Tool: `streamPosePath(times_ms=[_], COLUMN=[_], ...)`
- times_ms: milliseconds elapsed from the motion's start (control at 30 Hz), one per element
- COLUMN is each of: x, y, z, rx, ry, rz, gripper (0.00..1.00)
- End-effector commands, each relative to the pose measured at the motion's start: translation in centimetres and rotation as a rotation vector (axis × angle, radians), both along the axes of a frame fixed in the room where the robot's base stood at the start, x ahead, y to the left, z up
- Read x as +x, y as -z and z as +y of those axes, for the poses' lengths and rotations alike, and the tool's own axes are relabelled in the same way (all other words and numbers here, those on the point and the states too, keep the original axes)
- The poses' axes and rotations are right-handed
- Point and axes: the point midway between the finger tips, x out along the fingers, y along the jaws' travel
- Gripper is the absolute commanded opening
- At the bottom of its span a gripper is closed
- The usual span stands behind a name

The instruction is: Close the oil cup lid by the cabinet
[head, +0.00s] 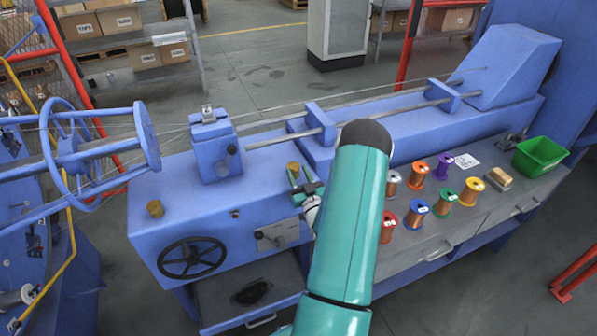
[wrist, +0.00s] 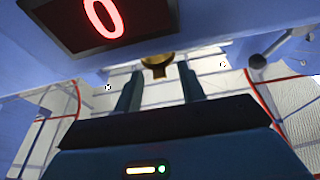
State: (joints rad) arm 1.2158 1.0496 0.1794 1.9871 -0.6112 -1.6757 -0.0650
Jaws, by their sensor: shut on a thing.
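A small brass oil cup (head: 293,167) stands on the blue machine's top, right of the blue block. Its brass part also shows at the fingertips in the wrist view (wrist: 157,60), with a dark round middle. My gripper (head: 304,186) is at this cup, its dark fingers close against it in the head view. In the wrist view my gripper (wrist: 160,71) has one finger on each side of the brass part and is shut on it. I cannot tell how far the lid is open. A second brass oil cup (head: 155,208) stands farther left, away from my gripper.
A display with a red 0 (wrist: 92,20) is close above the fingers in the wrist view. The blue block (head: 212,148) stands just left. Wire spools (head: 417,212) and a green bin (head: 540,155) are on the bench at right. A black handwheel (head: 191,258) is on the front.

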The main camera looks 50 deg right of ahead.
Motion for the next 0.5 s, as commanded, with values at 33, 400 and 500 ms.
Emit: streamPosePath(times_ms=[33,400,500], x=[0.19,0.06,0.06], y=[0.3,0.75,0.75], z=[-0.04,-0.06,-0.06], rx=[-0.017,-0.068,-0.067], ry=[-0.001,0.0,0.0], rz=[-0.027,-0.108,-0.107], gripper=[0.17,0.17,0.17])
